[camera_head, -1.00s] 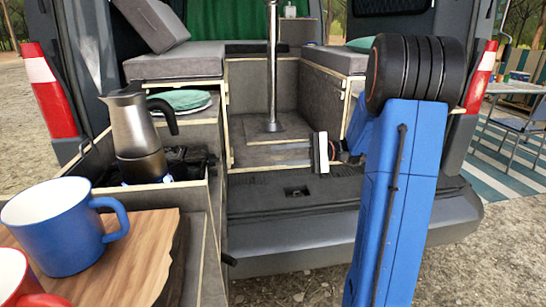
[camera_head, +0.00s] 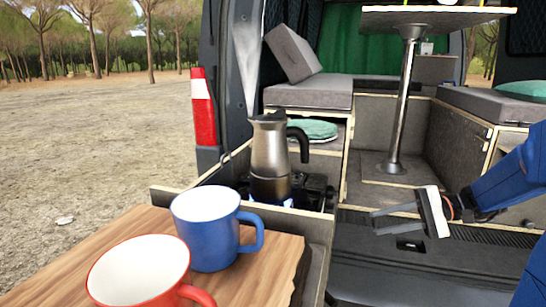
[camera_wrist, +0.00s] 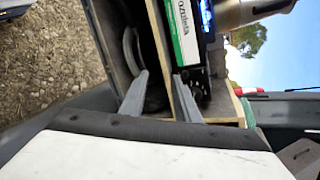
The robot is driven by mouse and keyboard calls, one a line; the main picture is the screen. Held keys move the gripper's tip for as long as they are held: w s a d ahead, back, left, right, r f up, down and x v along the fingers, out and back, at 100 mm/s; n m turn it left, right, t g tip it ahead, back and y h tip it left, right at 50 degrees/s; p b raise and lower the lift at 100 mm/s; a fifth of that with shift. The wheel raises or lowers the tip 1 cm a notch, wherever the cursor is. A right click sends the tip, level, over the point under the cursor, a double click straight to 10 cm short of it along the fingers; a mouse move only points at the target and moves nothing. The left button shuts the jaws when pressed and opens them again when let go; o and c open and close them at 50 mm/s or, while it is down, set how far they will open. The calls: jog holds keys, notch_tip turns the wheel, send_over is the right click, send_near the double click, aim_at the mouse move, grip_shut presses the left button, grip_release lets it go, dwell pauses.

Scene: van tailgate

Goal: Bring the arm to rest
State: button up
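My gripper (camera_head: 375,222) hangs at the right in the head view, in front of the van's open rear and to the right of the stove. Its two fingers point left. In the wrist view my gripper (camera_wrist: 160,74) shows its fingers apart with nothing between them, so it is open and empty. Part of my blue arm runs off the right edge of the head view.
A metal moka pot (camera_head: 269,155) stands on the black stove (camera_head: 313,188), with a blue glow beneath. A blue mug (camera_head: 205,235) and a red mug (camera_head: 135,275) stand on the wooden board (camera_head: 85,252). A table (camera_head: 430,19) stands inside the van.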

jog(key=s+a+f+n+h, duration=0.1)
jog(key=s+a+f+h, duration=0.15)
jog(key=s, duration=0.35)
jog(key=s+a+f+n+g+h, duration=0.1)
jog(key=s+f+n+h, duration=0.1)
jog(key=s+h, duration=0.3)
jog(key=s+a+f+n+h, duration=0.1)
jog(key=s+a+f+h, duration=0.1)
jog(key=s, duration=0.5)
jog(key=s+d+n+t+h, duration=0.1)
jog(key=s+d+h, duration=0.1)
jog(key=s+d+n+t+h, duration=0.1)
jog(key=s+d+t+h, duration=0.1)
jog(key=shift+f+n+t+h, duration=0.2)
jog(key=shift+n+t+h, duration=0.1)
jog(key=shift+n+h, duration=0.1)
